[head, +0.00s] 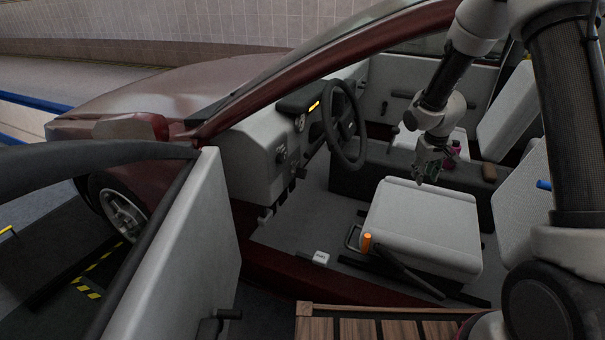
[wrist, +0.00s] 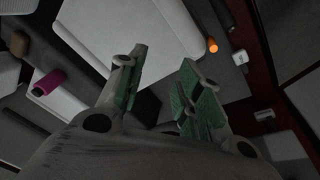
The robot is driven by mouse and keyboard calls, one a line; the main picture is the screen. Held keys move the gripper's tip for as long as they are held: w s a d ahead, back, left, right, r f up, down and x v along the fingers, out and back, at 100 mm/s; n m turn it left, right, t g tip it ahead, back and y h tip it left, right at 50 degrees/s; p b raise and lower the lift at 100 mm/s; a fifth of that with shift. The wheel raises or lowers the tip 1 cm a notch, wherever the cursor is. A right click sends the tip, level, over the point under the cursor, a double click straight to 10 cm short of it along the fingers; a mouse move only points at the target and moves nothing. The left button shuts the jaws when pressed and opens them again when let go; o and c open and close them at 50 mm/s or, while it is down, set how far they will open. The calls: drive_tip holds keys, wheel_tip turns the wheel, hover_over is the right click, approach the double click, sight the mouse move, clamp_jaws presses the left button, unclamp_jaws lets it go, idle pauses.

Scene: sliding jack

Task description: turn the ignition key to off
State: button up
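My gripper (head: 430,172) is above the car's front seat area, over the back of the near seat cushion (head: 415,215). In the wrist view my gripper (wrist: 163,90) has its two green fingers spread apart with nothing between them. The grey dashboard (head: 255,150) and black steering wheel (head: 345,124) are to the left of my gripper, well apart from it. A small dark round fitting (head: 280,155) shows on the dashboard's near face. I cannot make out the ignition key or its position for certain.
The near door (head: 195,240) stands open. A lever with an orange end (head: 367,243) lies beside the near seat, and a small white block (head: 321,258) is on the floor. The space between seat and dashboard looks clear.

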drive_tip(key=w+a+f+n+t+y, duration=0.1)
drive_tip(key=w+a+f, duration=0.25)
drive_tip(key=f, duration=0.25)
drive_tip(key=w+a+f+t+y, duration=0.1)
drive_tip(key=w+a+f, duration=0.1)
drive_tip(key=w+f, duration=0.3)
drive_tip(key=n+t+y, duration=0.2)
drive_tip(key=y, duration=1.4)
approach(303, 172)
drive_tip(key=x, duration=1)
drive_tip(key=shift+w+a+f, duration=0.1)
drive_tip(key=shift+w+f, duration=0.2)
drive_tip(key=shift+c, duration=0.4)
clamp_jaws()
